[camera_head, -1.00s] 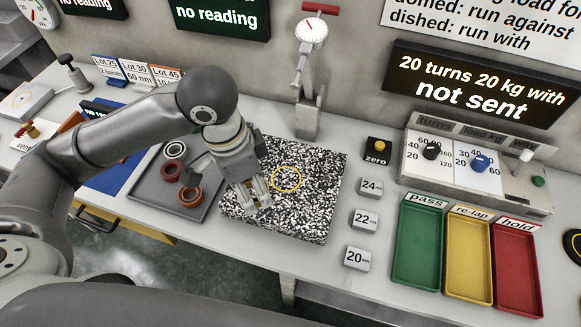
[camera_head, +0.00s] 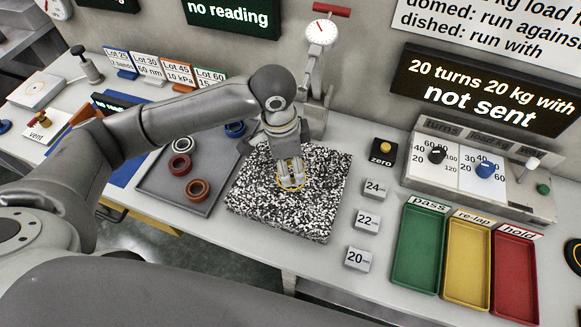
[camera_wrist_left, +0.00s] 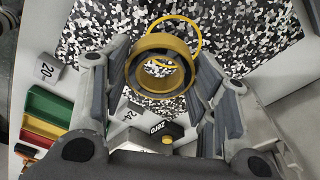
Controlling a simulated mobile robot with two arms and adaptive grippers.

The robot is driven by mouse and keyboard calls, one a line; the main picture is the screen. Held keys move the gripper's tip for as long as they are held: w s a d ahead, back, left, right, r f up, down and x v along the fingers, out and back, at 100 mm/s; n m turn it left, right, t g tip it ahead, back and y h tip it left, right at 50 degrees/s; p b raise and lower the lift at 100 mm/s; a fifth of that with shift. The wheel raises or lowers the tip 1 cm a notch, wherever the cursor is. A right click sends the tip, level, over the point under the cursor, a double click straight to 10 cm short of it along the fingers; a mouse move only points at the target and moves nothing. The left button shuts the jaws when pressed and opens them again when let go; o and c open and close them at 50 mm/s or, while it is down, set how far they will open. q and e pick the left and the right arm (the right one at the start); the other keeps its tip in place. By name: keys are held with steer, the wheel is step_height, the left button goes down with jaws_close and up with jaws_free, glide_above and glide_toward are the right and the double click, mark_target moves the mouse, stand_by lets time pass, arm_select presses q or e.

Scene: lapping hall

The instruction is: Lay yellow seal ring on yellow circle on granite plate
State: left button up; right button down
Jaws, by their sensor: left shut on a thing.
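My left gripper (camera_head: 290,180) is over the middle of the speckled granite plate (camera_head: 252,205), pointing down. In the left wrist view its fingers are shut on the yellow seal ring (camera_wrist_left: 160,41), one finger at each side. The thin yellow circle (camera_wrist_left: 198,34) on the plate shows behind the ring, offset toward the top of that view and partly covered by it. The gap between ring and plate is hard to judge. In the head view the fingers partly hide the yellow outline at their tips, and ring and circle are hard to tell apart there. My right gripper is not in view.
A grey tray (camera_head: 152,187) with several other rings stands left of the plate. Blocks marked 24 (camera_head: 375,189), 22 (camera_head: 367,220) and 20 (camera_head: 358,258) stand to its right. A dial gauge stand (camera_head: 318,75) rises behind it. Green, yellow and red trays (camera_head: 418,245) lie farther right.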

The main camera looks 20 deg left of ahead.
mark_target(290, 171)
arm_select(q)
steer(key=shift+w+a+f, duration=0.15)
steer(key=shift+w+f, duration=0.4)
steer(key=shift+f, duration=0.15)
steer(key=f, duration=0.2)
steer(key=shift+w+a+f+p, duration=0.1)
steer(key=shift+w+f+p, duration=0.15)
steer(key=shift+f+p, duration=0.15)
steer(key=shift+f, duration=0.5)
steer(key=o, duration=1)
steer(key=shift+f, duration=0.1)
steer(key=shift+o, duration=0.2)
steer(key=r, duration=0.4)
steer(key=a+r, duration=0.1)
steer(key=r, duration=0.3)
steer(key=r+b, duration=0.1)
steer(key=r, duration=0.3)
steer(key=shift+s+a+r, duration=0.15)
steer(key=shift+s, duration=0.2)
